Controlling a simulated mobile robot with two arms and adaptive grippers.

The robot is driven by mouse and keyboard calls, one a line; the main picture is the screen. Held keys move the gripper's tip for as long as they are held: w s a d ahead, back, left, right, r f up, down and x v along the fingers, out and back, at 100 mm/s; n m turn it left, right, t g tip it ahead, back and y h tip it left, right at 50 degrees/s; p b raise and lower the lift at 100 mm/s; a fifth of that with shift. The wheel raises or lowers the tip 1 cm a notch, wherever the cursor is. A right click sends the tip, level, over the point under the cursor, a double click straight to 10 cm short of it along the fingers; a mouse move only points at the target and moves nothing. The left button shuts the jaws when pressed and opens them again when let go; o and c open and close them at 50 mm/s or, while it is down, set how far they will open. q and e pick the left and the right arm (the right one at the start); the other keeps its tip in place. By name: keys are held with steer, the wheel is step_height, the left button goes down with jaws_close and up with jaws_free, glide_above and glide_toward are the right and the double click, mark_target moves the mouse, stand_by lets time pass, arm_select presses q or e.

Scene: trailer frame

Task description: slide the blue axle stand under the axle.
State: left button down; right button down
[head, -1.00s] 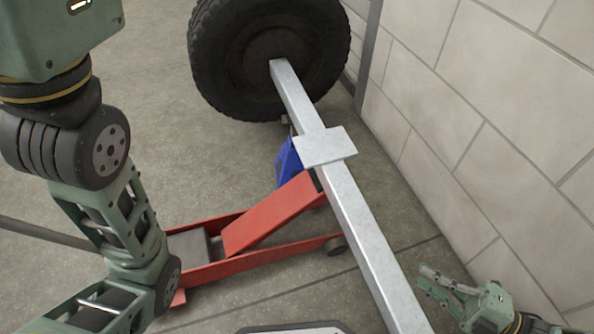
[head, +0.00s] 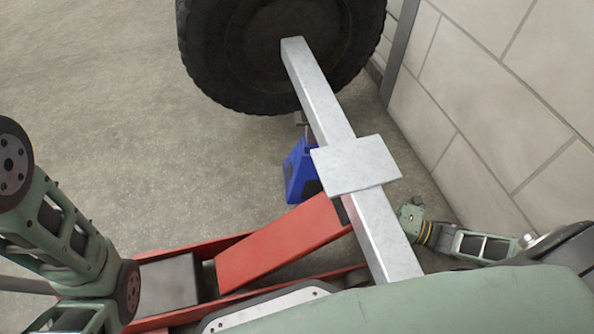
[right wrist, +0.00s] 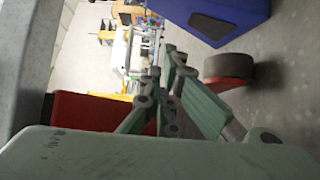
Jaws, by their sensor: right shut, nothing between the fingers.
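The blue axle stand (head: 301,172) is on the floor, left of the pale metal axle (head: 318,95) and just behind the jack's red arm in the head view. The axle's flat plate (head: 357,165) hides part of that area. In the right wrist view the stand (right wrist: 215,18) fills the top. My right gripper (right wrist: 168,55) is shut and empty, its fingers just below and left of the stand; I cannot tell if they touch it. In the head view its fingers are hidden behind the axle; only its wrist shows. My left gripper is out of view.
The red floor jack (head: 280,240) lies beneath the axle; its wheel (right wrist: 230,66) shows close right of my fingers. A big tyre (head: 225,60) is at the axle's far end. A block wall (head: 500,110) bounds the right. Floor left of the stand is clear.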

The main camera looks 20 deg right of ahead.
mark_target(315, 181)
steer(key=b+x, duration=0.2)
steer(key=x, duration=0.2)
steer(key=w+d+b+x, duration=0.1)
steer(key=b+x, duration=0.2)
steer(key=x, duration=0.1)
steer(key=w+d+b+x, duration=0.1)
steer(key=b+x, duration=0.2)
steer(key=x, duration=0.2)
steer(key=shift+f, duration=0.1)
